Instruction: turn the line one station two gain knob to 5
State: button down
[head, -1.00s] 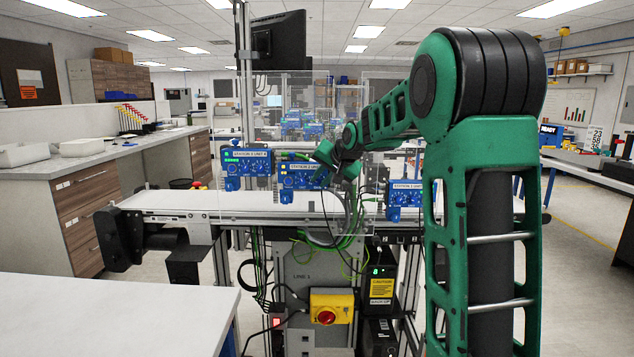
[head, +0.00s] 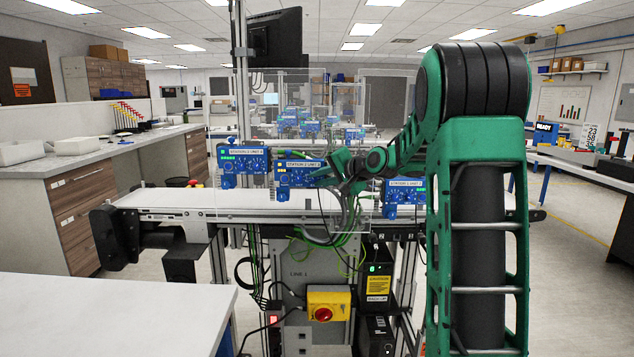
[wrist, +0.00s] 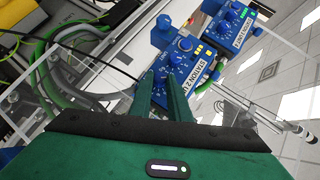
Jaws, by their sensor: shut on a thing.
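Several blue station boxes with knobs hang along the line one conveyor. The middle box (head: 298,168), labelled station 2, also shows in the wrist view (wrist: 190,62) with lit yellow lamps and small knobs. My gripper (head: 318,178) is at the lower right of its face. In the wrist view, the two green fingers (wrist: 161,76) reach to the box face and are shut on a knob there. The fingers hide most of that knob, and its setting cannot be read. The left station box (head: 243,160) has lit green lamps and appears in the wrist view (wrist: 236,24).
A third blue box (head: 404,190) hangs to the right, close to my arm. The white belt (head: 170,199) runs below the boxes. Clear panels (head: 270,100) stand around the station, and green cables (wrist: 62,70) hang near my gripper. A yellow switch box (head: 328,305) is lower down.

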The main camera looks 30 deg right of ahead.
jog(key=shift+d, duration=0.1)
jog(key=c, duration=1.7)
grip_release()
jog(key=shift+o, duration=0.2)
jog(key=v, duration=1)
jog(key=shift+s, duration=0.35)
